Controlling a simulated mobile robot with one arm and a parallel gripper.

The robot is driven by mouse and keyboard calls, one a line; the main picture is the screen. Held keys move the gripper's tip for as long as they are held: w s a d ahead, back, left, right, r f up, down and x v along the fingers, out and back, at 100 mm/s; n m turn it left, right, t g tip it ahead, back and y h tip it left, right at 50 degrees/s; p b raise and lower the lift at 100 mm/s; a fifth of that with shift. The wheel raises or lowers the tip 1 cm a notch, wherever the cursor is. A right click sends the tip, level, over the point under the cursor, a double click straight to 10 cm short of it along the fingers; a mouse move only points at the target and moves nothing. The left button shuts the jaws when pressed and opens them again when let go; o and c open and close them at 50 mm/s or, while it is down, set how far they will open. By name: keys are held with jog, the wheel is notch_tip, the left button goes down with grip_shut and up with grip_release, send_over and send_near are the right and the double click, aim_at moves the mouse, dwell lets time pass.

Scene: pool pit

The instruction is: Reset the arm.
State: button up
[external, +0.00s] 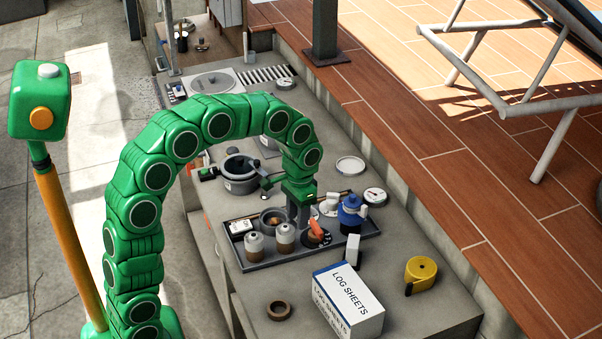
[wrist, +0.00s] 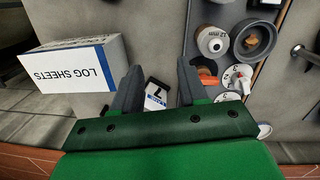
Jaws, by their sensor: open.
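My green segmented arm arches over the grey bench, and my gripper (external: 299,212) hangs down over the dark tray (external: 262,262). In the wrist view my gripper (wrist: 153,92) has two dark grey fingers, set wide apart with nothing held between them. A small white box-like item (wrist: 155,96) with a dark mark shows between and beyond the fingers in the wrist view. In the external view the gripper is close above the tray's things, near an orange-handled item (external: 317,231). The external view hides the fingertips in part.
The tray holds white-topped pots (external: 285,237) and a blue bottle (external: 350,214). A LOG SHEETS box (external: 347,300), a yellow tape measure (external: 421,275) and a brown ring (external: 279,310) are near the front. A dark pot (external: 240,178) and a gauge (external: 374,196) stand behind.

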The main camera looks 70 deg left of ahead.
jog(key=s+d, duration=0.5)
jog(key=s, duration=0.5)
jog(key=s+d+m, duration=0.1)
jog(key=s+d, duration=0.4)
jog(key=s, duration=0.5)
jog(key=s+d+m, duration=0.1)
jog(key=s+d, duration=0.4)
jog(key=s, duration=0.6)
jog(key=shift+d+f+g+y, duration=0.2)
jog(key=shift+f+g+y, duration=0.05)
jog(key=shift+g+y, duration=0.15)
jog(key=shift+o, duration=0.3)
jog(key=shift+s, duration=0.1)
